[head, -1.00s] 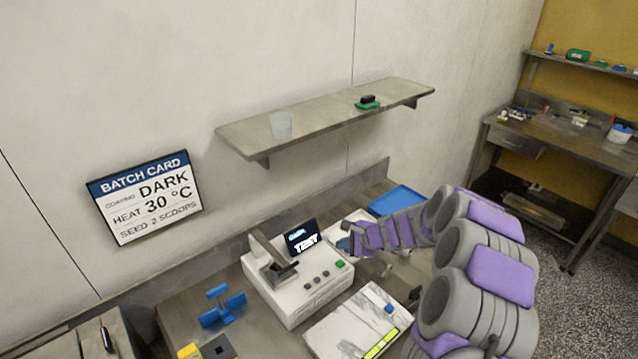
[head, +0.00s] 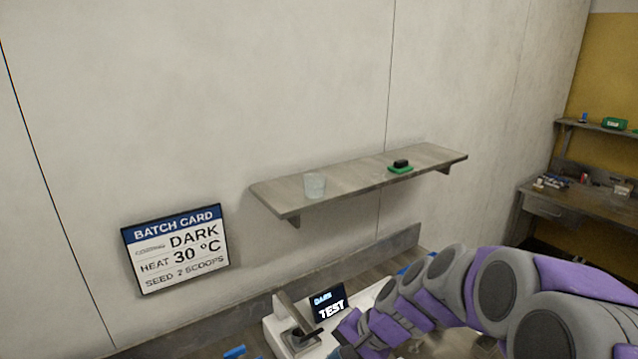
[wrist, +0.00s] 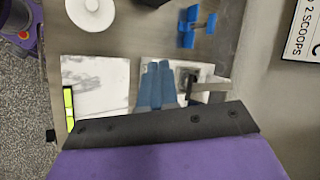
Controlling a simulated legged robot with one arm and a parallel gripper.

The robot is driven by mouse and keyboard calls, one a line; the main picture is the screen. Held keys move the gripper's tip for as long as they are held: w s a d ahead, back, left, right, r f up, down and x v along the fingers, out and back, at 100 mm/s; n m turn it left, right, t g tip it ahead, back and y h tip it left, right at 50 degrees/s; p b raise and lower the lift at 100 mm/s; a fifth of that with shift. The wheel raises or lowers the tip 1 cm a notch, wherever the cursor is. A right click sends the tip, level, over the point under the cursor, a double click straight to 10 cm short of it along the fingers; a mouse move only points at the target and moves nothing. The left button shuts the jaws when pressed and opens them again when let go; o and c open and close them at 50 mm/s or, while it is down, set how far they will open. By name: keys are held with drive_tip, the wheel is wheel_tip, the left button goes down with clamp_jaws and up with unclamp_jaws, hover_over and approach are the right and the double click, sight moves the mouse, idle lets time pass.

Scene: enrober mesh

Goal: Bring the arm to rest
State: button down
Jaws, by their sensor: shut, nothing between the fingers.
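My arm (head: 480,290) reaches in from the lower right in the head view, bent, with its far end low in front of the white machine (head: 278,332). My gripper (wrist: 157,84) shows in the wrist view as two blue-grey fingers lying side by side, shut and empty. Behind the fingers is the white machine (wrist: 205,72), with a marble-topped board (wrist: 95,84) to the left. I cannot tell how far the fingertips are from the machine. In the head view the fingertips are cut off by the bottom edge.
The machine's screen (head: 328,304) reads DARK and TEST. A wall shelf (head: 350,184) above holds a clear cup (head: 314,186) and a green-and-black item (head: 400,167). A batch card (head: 176,248) hangs left. A blue fixture (wrist: 195,26) stands beside the machine.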

drive_tip(key=s+d+n+g+h+b, duration=0.1)
drive_tip(key=s+d+n+h, duration=0.2)
drive_tip(key=s, duration=1)
drive_tip(key=s+d+n+g+h+b, duration=0.1)
drive_tip(key=s+d, duration=0.6)
drive_tip(key=s, duration=0.7)
drive_tip(key=n+g+h, duration=0.1)
drive_tip(key=n+h, duration=0.1)
drive_tip(key=shift+d+f+n+h, duration=0.3)
drive_tip(key=shift+d, duration=0.1)
